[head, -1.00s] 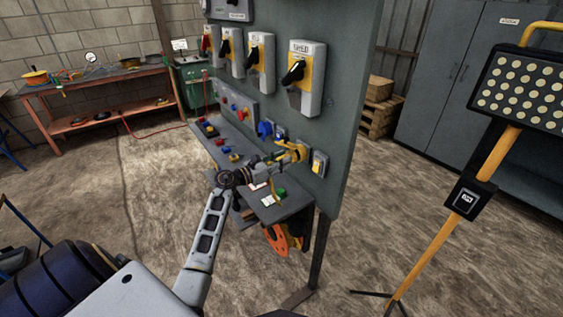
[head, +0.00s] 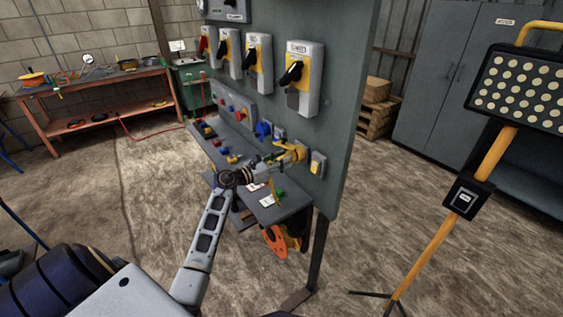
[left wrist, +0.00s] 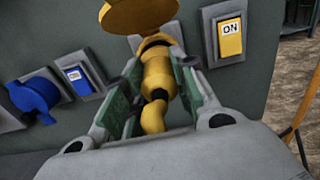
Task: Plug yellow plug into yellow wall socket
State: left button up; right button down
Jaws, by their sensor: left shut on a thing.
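My left gripper (head: 279,164) is at the grey panel and shut on the yellow plug, just at the yellow wall socket (head: 298,150). In the left wrist view, the yellow plug (left wrist: 156,80) lies between the two green-padded fingers of the gripper (left wrist: 155,85), its front end pointing at the panel. The round yellow lid (left wrist: 140,14) of the socket stands raised above the plug. The plug's front end meets or nearly meets the socket mouth (left wrist: 154,42); how deep it sits cannot be told. My right gripper is not in view.
A yellow ON switch (left wrist: 230,38) is right of the socket, and a blue socket (left wrist: 35,95) and blue switch (left wrist: 78,76) are left. A narrow shelf (head: 285,208) with small parts sits below. A lamp stand (head: 494,160) is at the right.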

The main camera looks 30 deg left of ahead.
pick_arm(q)
jog(key=shift+w+d, duration=0.25)
jog(key=shift+w, duration=0.3)
dwell(0.6)
jog(key=o, duration=1.1)
jog(key=shift+s+a, duration=0.1)
jog(key=shift+s, duration=0.05)
jog(key=shift+b+v, duration=0.35)
jog(key=shift+v, duration=4)
